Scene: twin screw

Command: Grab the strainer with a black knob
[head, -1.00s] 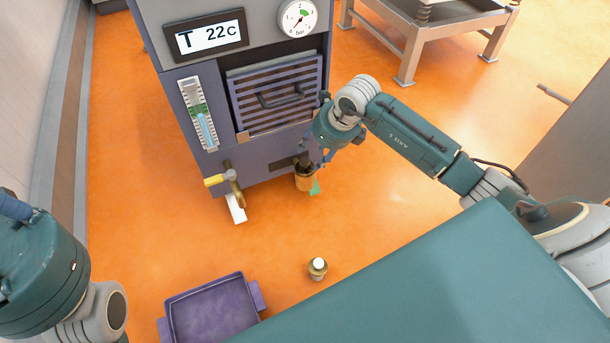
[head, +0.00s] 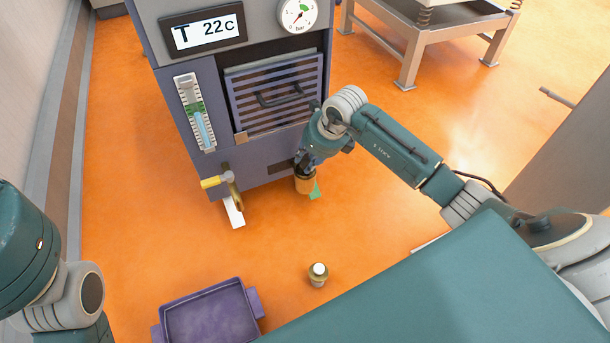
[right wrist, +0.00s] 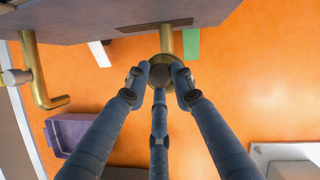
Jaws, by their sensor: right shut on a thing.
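The strainer with a black knob is the brass cylinder (head: 305,185) at the foot of the grey machine, under my right gripper (head: 304,166). In the right wrist view its dark round knob (right wrist: 160,75) sits between my blue fingers (right wrist: 160,84), with brass showing around it. My right gripper is shut on the knob from above. A brass pipe runs from the strainer to the machine; I cannot tell whether they are joined. My left arm shows at the left edge of the head view, but its gripper is out of frame.
A similar brass piece with a white knob (head: 318,274) stands on the orange floor. A purple tray (head: 160,318) lies at the bottom. The grey machine (head: 190,70) has a yellow-handled valve (head: 215,182) near its foot. A green strip (head: 315,192) lies beside the strainer. Open floor lies between.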

